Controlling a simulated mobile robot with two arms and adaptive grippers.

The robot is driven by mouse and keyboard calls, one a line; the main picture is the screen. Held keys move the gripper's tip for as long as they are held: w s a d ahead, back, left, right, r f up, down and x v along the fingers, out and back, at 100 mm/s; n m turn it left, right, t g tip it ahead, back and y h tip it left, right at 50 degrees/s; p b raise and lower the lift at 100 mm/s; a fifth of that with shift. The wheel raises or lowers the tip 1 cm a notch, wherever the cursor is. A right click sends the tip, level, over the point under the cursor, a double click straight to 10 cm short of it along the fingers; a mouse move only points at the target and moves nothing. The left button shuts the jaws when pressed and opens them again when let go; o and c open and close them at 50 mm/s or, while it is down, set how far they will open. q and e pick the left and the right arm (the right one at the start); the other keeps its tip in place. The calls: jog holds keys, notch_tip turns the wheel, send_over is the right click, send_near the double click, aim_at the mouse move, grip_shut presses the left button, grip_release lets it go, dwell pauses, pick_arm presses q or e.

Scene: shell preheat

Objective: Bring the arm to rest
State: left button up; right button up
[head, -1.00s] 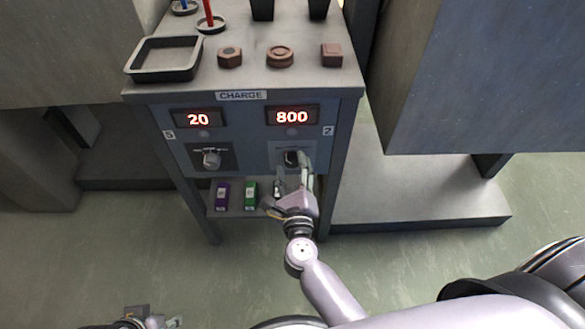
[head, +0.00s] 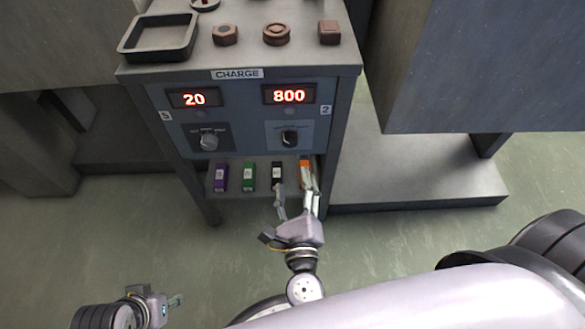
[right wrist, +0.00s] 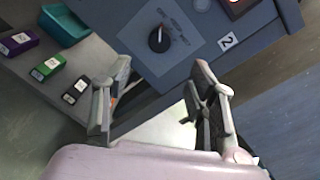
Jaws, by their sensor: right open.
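My right gripper (head: 296,196) is open and empty in front of the lower shelf of the charge console (head: 236,73), below its right knob (head: 289,138). In the right wrist view its two fingers (right wrist: 157,100) stand wide apart, with the right knob (right wrist: 159,39) ahead of them and apart from them. My left gripper (head: 172,300) shows at the bottom left of the head view, low over the floor and far from the console; its finger state is too small to tell. The left display reads 20 and the right one reads 800.
The shelf holds a purple box (head: 220,177), a green box (head: 248,177), a black box (head: 277,176) and an orange box (head: 304,172). A black tray (head: 158,38) and three brown pieces sit on top. A teal bin (right wrist: 66,24) shows in the right wrist view. Floor in front is clear.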

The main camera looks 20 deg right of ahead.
jog(key=shift+s+a, duration=0.15)
jog(key=shift+s, duration=0.4)
